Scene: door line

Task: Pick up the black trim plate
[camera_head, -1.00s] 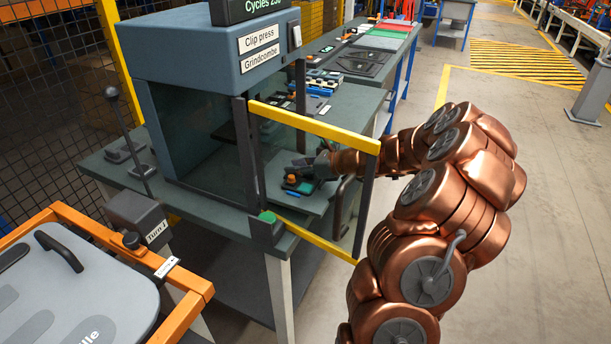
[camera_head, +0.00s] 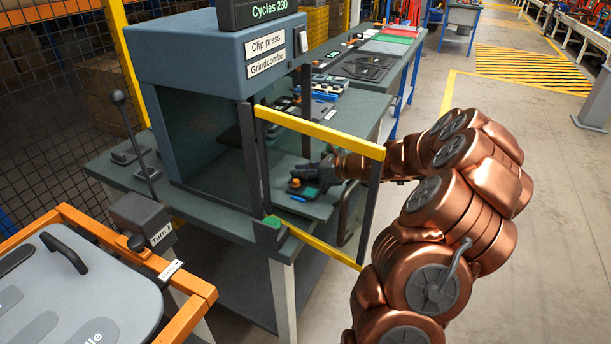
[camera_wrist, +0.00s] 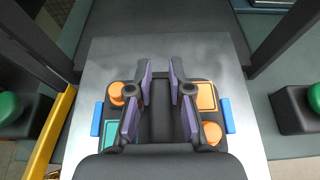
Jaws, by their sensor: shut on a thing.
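The black trim plate (camera_wrist: 162,118) shows in the wrist view as a dark part with orange round knobs, an orange square, a teal square and blue side tabs. In the head view the plate (camera_head: 301,191) is small, at the grey work surface beneath the yellow-edged guard. My gripper (camera_wrist: 161,78) reaches over the plate with its fingers shut on the plate's middle. In the head view my gripper (camera_head: 306,174) is at the plate, partly seen through the clear guard. I cannot tell whether the plate is clear of the surface.
The clip press (camera_head: 222,60) stands behind and left of the plate. Its clear guard with yellow bars (camera_head: 318,132) stands close to my arm. A green button (camera_head: 272,222) is at the front edge. A bench with trays (camera_head: 370,66) lies beyond. The floor to the right is open.

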